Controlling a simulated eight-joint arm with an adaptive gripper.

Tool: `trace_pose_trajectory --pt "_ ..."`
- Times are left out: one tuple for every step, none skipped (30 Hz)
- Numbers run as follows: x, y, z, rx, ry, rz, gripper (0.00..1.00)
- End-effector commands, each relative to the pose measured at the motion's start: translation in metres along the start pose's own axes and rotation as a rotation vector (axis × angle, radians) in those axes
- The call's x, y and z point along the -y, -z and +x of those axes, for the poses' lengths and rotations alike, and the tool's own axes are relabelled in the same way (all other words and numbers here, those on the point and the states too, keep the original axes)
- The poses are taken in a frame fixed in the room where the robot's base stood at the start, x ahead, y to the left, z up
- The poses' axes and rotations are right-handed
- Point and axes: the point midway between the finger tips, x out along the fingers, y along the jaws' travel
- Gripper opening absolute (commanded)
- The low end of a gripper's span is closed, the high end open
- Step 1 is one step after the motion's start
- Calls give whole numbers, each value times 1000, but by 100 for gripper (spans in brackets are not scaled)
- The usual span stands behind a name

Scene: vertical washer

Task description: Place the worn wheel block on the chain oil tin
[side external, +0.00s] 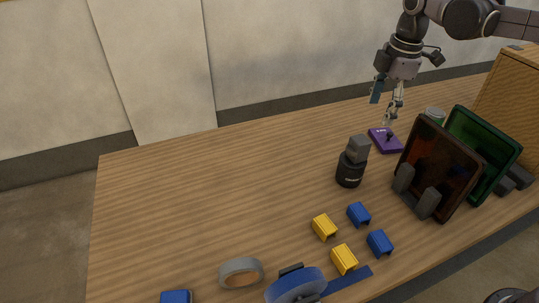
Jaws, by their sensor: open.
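A dark round tin (349,173) with pale lettering, which I take as the chain oil tin, stands upright right of the table's middle. A grey block (358,148), which looks like the worn wheel block, sits on top of the tin, slightly off toward the right. My gripper (389,117) is open, behind and to the right of the block and apart from it. It points down above a purple flat item (386,140) with a dark part on it. I cannot tell whether the fingertips touch that item.
A reddish-brown panel (437,165) and a green tray (482,145) lean in dark holders at right, near a wooden box (510,95). A can (434,116) stands behind them. Yellow clips (324,227), blue clips (359,214) and tape rolls (241,272) lie in front. The table's left is clear.

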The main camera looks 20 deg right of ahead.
Motion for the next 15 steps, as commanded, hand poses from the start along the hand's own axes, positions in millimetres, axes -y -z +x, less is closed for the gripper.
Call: trace_pose_trajectory --pt "14 -6 -4 -11 -31 80 65" --pt "20 -9 -6 -18 -49 130 65" --pt "29 -13 -7 -30 -74 197 65" --pt "35 -16 -8 -40 -92 247 65" --pt "42 -19 -8 -50 -108 298 65" --pt "51 -23 -9 -66 -131 364 65" --pt "57 -26 -8 -79 -148 414 65" --pt "64 -28 -8 -92 -163 464 65" --pt "73 -32 -7 -111 -184 531 65" --pt "80 -35 -5 -127 -199 579 65" --pt "86 -38 -4 -143 -213 629 65" --pt "95 -41 -1 -165 -231 695 65" --pt "102 -44 1 -184 -244 743 65" --pt "109 -46 4 -203 -257 792 65" --pt "117 -50 8 -229 -272 856 65"
